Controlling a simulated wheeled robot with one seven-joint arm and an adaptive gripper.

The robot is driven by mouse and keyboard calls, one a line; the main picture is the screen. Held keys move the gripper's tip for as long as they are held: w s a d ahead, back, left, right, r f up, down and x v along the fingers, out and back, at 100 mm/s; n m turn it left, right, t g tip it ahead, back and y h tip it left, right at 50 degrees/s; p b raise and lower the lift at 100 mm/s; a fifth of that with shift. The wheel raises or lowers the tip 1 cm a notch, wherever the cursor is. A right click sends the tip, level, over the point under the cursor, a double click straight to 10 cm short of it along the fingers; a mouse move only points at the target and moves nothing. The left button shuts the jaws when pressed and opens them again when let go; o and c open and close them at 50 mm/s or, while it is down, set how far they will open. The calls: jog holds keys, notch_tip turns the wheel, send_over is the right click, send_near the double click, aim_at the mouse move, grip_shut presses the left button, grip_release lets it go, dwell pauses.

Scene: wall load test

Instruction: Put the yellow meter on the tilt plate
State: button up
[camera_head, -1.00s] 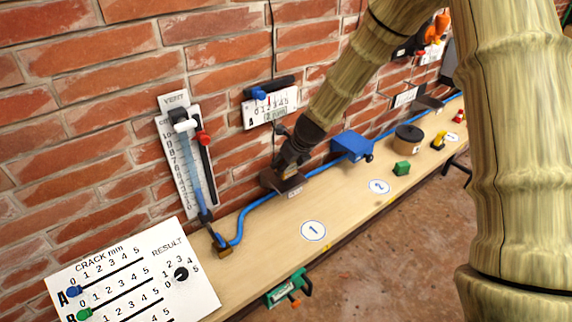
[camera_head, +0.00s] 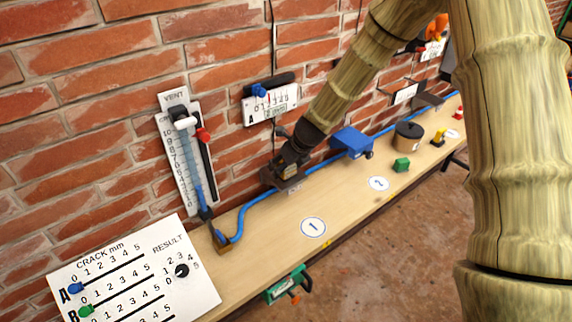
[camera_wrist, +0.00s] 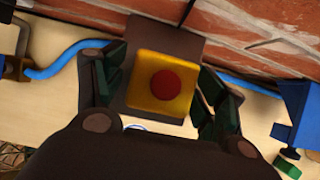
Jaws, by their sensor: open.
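The yellow meter (camera_wrist: 140,94), a square yellow block with a round red top, lies between my fingers in the wrist view. It appears to rest on the dark brown tilt plate (camera_wrist: 190,47), which shows behind and beside it. My gripper (camera_wrist: 162,82) is open around the meter, with one dark green finger on each side. Whether either finger touches it is unclear. In the head view my gripper (camera_head: 288,172) is low at the wall, over the dark plate (camera_head: 285,184); it mostly hides the meter there.
A blue hose runs along the bench (camera_head: 270,222). A gauge panel (camera_head: 185,160) hangs on the brick wall to the left.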

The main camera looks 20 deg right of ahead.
jog(key=shift+r, duration=0.15)
jog(key=shift+s+d+r, duration=0.1)
jog(key=shift+r, duration=0.15)
jog(key=b+v, duration=0.2)
jog(key=v, duration=0.9)
jog(key=shift+s+r, duration=0.1)
jog(key=shift+s, duration=0.05)
